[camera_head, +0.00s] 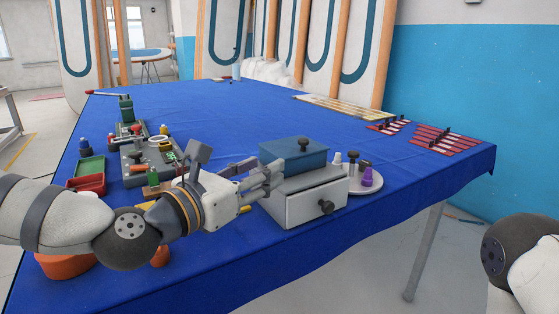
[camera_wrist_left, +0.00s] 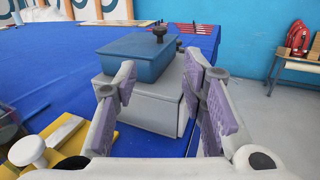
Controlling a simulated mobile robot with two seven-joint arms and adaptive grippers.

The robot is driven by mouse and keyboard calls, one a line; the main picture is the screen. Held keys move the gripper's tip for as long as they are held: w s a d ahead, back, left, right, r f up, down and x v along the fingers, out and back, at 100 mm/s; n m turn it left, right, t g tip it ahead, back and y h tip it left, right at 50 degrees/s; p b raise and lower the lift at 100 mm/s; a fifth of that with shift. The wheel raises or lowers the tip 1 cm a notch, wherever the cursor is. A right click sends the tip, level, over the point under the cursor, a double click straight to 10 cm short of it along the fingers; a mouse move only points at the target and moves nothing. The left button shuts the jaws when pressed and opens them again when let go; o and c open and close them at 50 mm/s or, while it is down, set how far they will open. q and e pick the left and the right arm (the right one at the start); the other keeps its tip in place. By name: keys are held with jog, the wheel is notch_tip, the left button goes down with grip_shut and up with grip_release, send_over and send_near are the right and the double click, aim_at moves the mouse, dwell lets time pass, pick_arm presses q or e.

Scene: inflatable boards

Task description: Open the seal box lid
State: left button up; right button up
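A blue box (camera_head: 293,158) with a black knob (camera_head: 304,144) on its top sits on a light grey box (camera_head: 305,197), which has a black knob (camera_head: 326,207) on its front. The blue box looks closed. My left gripper (camera_head: 268,178) is at the left side of the two boxes. In the left wrist view my left gripper (camera_wrist_left: 160,85) is open and empty, its purple-padded fingers spread with the blue box (camera_wrist_left: 150,60) and grey box (camera_wrist_left: 150,100) beyond them. Whether a finger touches a box, I cannot tell. My right gripper is out of view; only part of my right arm shows.
A round tray (camera_head: 372,185) with small stoppers, one purple, stands right of the boxes. Green and red bins (camera_head: 88,180) and several small devices crowd the left of the table. Red-striped boards (camera_head: 443,140) lie at the back right. The blue cloth's middle is clear.

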aim_at(301, 142)
pick_arm(q)
jog(key=shift+n, duration=0.3)
jog(key=x, duration=0.4)
jog(key=r+x, duration=0.1)
jog(key=x, duration=0.7)
jog(key=shift+r+b, duration=0.25)
jog(key=shift+b, duration=0.15)
grip_shut()
